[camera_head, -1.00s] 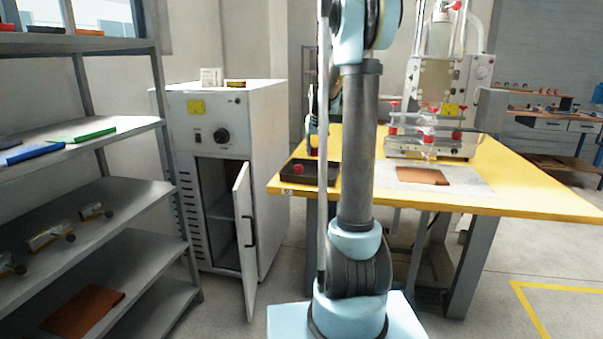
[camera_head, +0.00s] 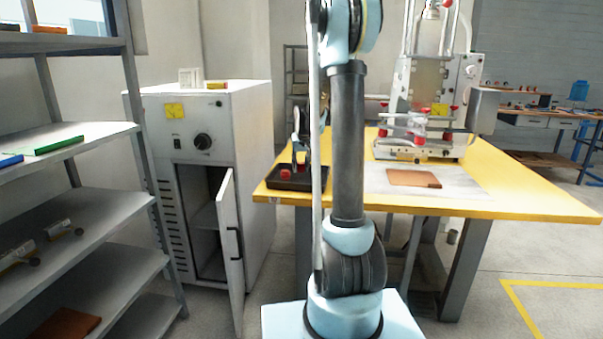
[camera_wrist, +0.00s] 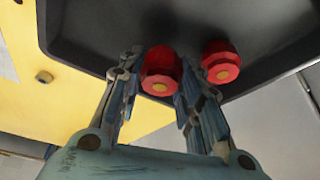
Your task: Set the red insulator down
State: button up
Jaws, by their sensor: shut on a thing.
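My gripper (camera_wrist: 156,85) is shut on a red insulator (camera_wrist: 160,68) with a yellow centre, held between the two fingers. In the wrist view it is over the dark tray (camera_wrist: 95,38); I cannot tell whether it touches the tray floor. A second red insulator (camera_wrist: 220,62) is in the tray, just right of the right finger. In the head view the dark tray (camera_head: 270,184) sits at the left end of the yellow table, with a red insulator (camera_head: 286,174) in it. My gripper (camera_head: 300,153) is over the tray, partly hidden by my arm.
The yellow table (camera_head: 490,192) also bears a brown plate (camera_head: 413,178) on a grey sheet and a press machine (camera_head: 430,90). A white cabinet (camera_head: 235,115) with its door (camera_head: 229,250) ajar stands left of the table. Metal shelves (camera_head: 90,190) are at far left.

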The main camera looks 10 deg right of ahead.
aim_at(300, 170)
jog(key=shift+f, duration=1.4)
jog(key=shift+f, duration=0.1)
jog(key=o, duration=0.8)
jog(key=v, duration=1.2)
jog(key=s, duration=1.3)
jog(key=s+f, duration=0.4)
jog(key=s, duration=0.6)
jog(key=s+f+g, duration=0.1)
jog(key=s+f, duration=0.3)
jog(key=s, duration=0.6)
jog(key=s+f+g, duration=0.1)
jog(key=s+f, duration=0.4)
jog(key=s, duration=0.5)
